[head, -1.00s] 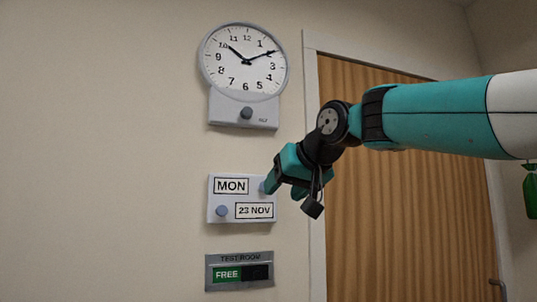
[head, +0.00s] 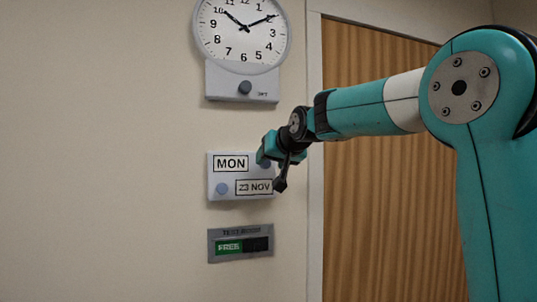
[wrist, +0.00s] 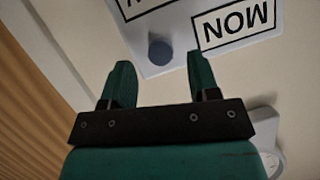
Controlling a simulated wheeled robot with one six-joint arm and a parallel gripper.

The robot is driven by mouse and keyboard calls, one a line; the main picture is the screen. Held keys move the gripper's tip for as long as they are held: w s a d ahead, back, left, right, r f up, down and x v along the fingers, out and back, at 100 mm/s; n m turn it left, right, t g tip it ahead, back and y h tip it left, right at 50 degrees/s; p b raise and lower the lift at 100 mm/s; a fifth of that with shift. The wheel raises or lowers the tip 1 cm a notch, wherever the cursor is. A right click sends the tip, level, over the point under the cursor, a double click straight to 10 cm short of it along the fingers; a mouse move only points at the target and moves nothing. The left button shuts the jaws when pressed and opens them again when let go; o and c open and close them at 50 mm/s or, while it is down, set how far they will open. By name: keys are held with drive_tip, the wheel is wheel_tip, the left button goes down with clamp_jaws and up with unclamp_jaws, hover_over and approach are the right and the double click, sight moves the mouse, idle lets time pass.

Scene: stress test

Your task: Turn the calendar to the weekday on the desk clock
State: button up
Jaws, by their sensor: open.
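The calendar (head: 227,192) is a pale plate on the wall reading MON (head: 231,164) above 23 NOV (head: 254,187). One blue-grey knob (head: 222,189) sits at its lower left. Another knob (wrist: 160,52) sits beside MON, partly hidden by my gripper in the head view. My gripper (head: 266,155) is open at the calendar's upper right. In the wrist view the calendar is upside down, and this knob appears between the fingertips; contact cannot be told. No desk clock shows. A round wall clock (head: 243,40) above reads about ten past ten; I see no weekday on it.
A plate with a knob (head: 245,87) hangs under the clock. A room sign (head: 230,247) showing FREE is below the calendar. A wooden door (head: 385,220) with a pale frame (head: 315,230) stands to the right. The wall at left is bare.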

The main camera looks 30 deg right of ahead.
sight(265, 164)
drive_tip(key=shift+p+x, duration=0.3)
drive_tip(key=shift+x, duration=0.9)
drive_tip(key=c, duration=0.9)
